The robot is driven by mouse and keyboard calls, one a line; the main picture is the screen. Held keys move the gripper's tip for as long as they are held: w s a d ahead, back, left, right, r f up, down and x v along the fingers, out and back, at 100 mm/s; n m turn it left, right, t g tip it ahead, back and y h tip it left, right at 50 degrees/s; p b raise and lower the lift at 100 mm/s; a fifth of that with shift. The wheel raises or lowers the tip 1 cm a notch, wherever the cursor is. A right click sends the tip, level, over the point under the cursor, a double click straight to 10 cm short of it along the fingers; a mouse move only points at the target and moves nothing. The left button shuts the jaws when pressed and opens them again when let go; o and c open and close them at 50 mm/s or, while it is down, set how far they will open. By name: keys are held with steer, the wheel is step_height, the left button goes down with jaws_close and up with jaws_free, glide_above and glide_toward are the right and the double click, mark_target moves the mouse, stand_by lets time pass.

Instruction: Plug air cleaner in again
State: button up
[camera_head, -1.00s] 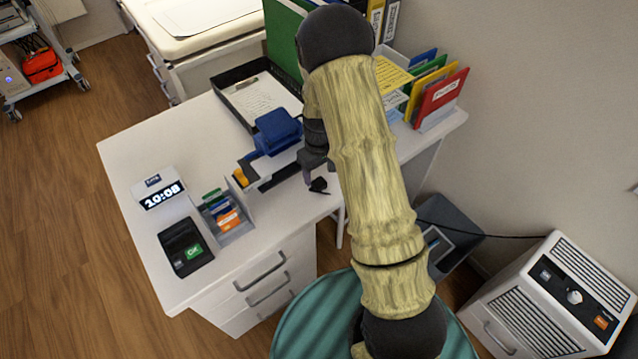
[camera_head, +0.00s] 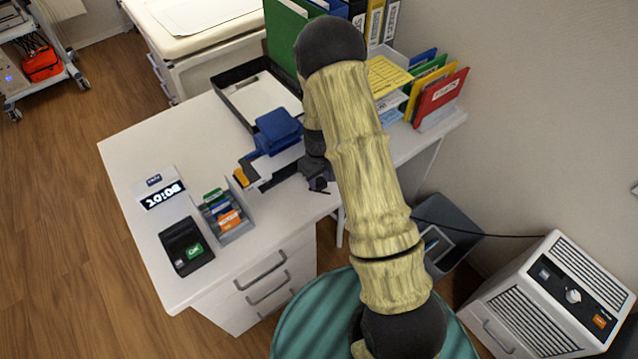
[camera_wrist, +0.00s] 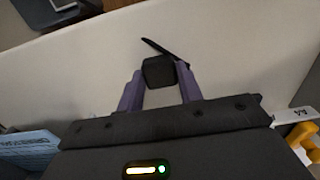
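The white air cleaner (camera_head: 548,300), with vents and a knob, stands on the floor at the lower right of the head view. Its black cord (camera_head: 500,236) runs left past the bin and passes behind my arm. A small black plug-like block (camera_head: 319,186) is at the desk's right edge; the wrist view shows it (camera_wrist: 159,72) with a thin black strip behind it. My gripper (camera_wrist: 160,70) has its purple fingers on both sides of this block, and they appear to touch it. In the head view my gripper is mostly hidden by its own body.
A dark bin (camera_head: 455,225) stands between desk and air cleaner. A small fitting (camera_head: 634,189) shows on the wall.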

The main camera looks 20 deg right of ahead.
mark_target(318, 181)
steer(key=shift+c, duration=1.1)
step_height(318, 181, up, 10)
steer(key=shift+b, duration=0.4)
steer(key=shift+a, duration=0.1)
